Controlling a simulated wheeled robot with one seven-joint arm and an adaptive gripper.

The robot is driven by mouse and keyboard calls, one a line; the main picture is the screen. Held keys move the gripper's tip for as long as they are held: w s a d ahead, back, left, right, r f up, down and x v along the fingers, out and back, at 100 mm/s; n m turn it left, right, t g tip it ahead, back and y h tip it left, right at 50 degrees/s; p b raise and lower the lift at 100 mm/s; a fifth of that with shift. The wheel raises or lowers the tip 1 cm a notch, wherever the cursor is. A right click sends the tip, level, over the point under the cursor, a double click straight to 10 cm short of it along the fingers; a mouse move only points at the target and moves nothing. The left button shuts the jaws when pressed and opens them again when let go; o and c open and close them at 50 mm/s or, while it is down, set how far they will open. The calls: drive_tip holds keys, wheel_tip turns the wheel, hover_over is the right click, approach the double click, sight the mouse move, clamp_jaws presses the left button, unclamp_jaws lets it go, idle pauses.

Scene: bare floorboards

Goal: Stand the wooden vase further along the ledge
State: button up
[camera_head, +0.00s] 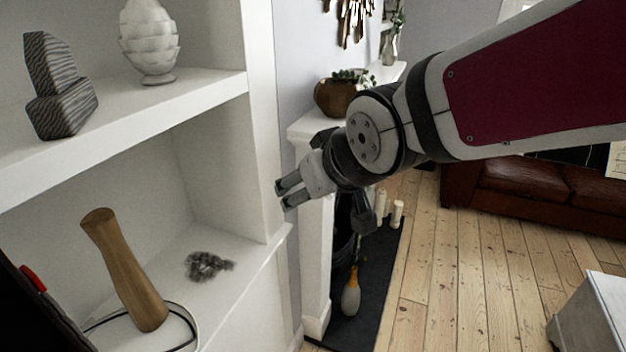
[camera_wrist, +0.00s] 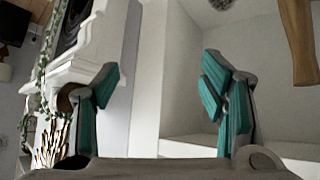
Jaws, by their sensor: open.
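The wooden vase (camera_head: 127,268) stands on the lower white ledge (camera_head: 238,262) at the left of the head view. It is tall, brown and narrow at the waist, and looks tilted in this picture. Part of it also shows at the top right of the wrist view (camera_wrist: 298,40). My gripper (camera_head: 283,194) is open and empty, in front of the upright post at the shelf's right end. It is well to the right of the vase and apart from it. In the wrist view the teal-padded fingers (camera_wrist: 160,95) are spread wide with nothing between them.
A dark, lumpy object (camera_head: 208,265) lies on the ledge right of the vase. A cable (camera_head: 182,312) loops around the vase's foot. The upper shelf (camera_head: 190,95) holds a striped sculpture (camera_head: 58,88) and a white ornament (camera_head: 149,42). A brown pot (camera_head: 336,98) stands on the mantel.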

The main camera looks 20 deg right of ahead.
drive_tip(key=s+d+r+m+g, duration=0.1)
drive_tip(key=s+d, duration=0.1)
drive_tip(key=s, duration=0.5)
drive_tip(key=s+d+r+m+g+h, duration=0.1)
drive_tip(key=s+d+g, duration=0.1)
drive_tip(key=s, duration=0.6)
drive_tip(key=shift+d+g, duration=0.3)
drive_tip(key=shift+d, duration=0.2)
